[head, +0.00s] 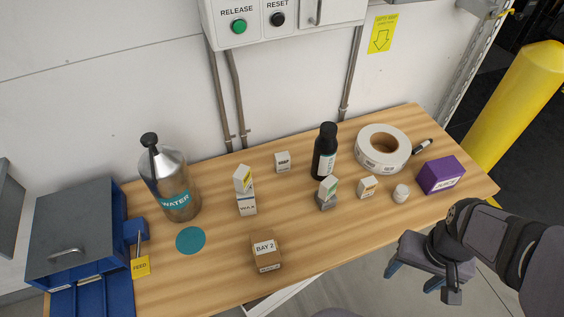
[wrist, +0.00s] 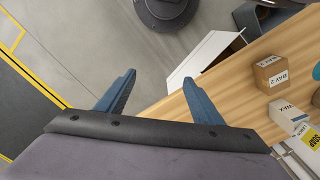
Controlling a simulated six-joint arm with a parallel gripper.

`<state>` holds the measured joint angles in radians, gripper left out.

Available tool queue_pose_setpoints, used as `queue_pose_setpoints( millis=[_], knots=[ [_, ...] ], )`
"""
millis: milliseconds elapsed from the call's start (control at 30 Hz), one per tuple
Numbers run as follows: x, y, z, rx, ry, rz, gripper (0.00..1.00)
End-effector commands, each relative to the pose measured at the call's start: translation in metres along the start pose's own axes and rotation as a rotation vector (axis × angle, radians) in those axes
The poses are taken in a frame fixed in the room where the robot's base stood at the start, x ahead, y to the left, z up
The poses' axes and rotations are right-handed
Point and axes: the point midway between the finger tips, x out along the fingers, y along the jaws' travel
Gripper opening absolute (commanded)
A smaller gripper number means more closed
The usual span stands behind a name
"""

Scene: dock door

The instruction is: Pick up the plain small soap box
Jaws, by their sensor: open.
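Several small boxes stand on the wooden table. A small white box (head: 282,162) with a dark printed label stands alone near the back; its print is too small to read surely. I cannot tell surely which box is the plain soap one. My gripper (head: 412,278) is open and empty, off the table's front edge at the right; its fingers also show in the wrist view (wrist: 159,77).
A steel water bottle (head: 175,185), a black bottle (head: 324,152), a tape roll (head: 383,149), a purple box (head: 440,175) and a small box with an orange label (head: 367,187) stand around. Table front right is bare.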

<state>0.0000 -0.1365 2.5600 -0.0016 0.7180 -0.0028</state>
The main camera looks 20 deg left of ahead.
Motion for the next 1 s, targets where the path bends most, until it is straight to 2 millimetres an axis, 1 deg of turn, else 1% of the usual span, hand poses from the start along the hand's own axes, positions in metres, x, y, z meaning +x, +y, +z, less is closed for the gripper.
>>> queue_pose_setpoints(
  millis=[167, 267, 367, 467, 500, 567, 600, 667, 700, 733, 767, 800, 833, 867, 900, 967, 1000],
  knots=[
    [0.000, 0.000, -0.001, 0.000, 0.001, 0.000, 0.61],
    [0.000, -0.003, -0.009, -0.004, 0.018, 0.002, 0.61],
    [-0.001, -0.011, -0.033, -0.012, 0.069, 0.003, 0.61],
    [-0.002, -0.030, -0.074, -0.026, 0.160, -0.002, 0.61],
    [-0.002, -0.042, -0.095, -0.034, 0.209, -0.011, 0.61],
    [-0.003, -0.066, -0.129, -0.046, 0.289, -0.033, 0.61],
    [-0.004, -0.086, -0.151, -0.055, 0.346, -0.056, 0.61],
    [-0.006, -0.121, -0.184, -0.070, 0.432, -0.102, 0.61],
    [-0.007, -0.147, -0.203, -0.078, 0.487, -0.140, 0.61],
    [-0.009, -0.166, -0.214, -0.085, 0.525, -0.170, 0.61],
    [-0.010, -0.186, -0.225, -0.091, 0.560, -0.201, 0.61],
    [-0.012, -0.210, -0.236, -0.098, 0.602, -0.244, 0.61],
    [-0.013, -0.228, -0.243, -0.103, 0.628, -0.276, 0.61],
    [-0.015, -0.245, -0.248, -0.109, 0.654, -0.307, 0.61],
    [-0.016, -0.266, -0.254, -0.116, 0.682, -0.347, 0.61],
    [-0.019, -0.295, -0.259, -0.123, 0.717, -0.407, 0.61],
    [-0.020, -0.314, -0.261, -0.130, 0.738, -0.446, 0.61]
  ],
)
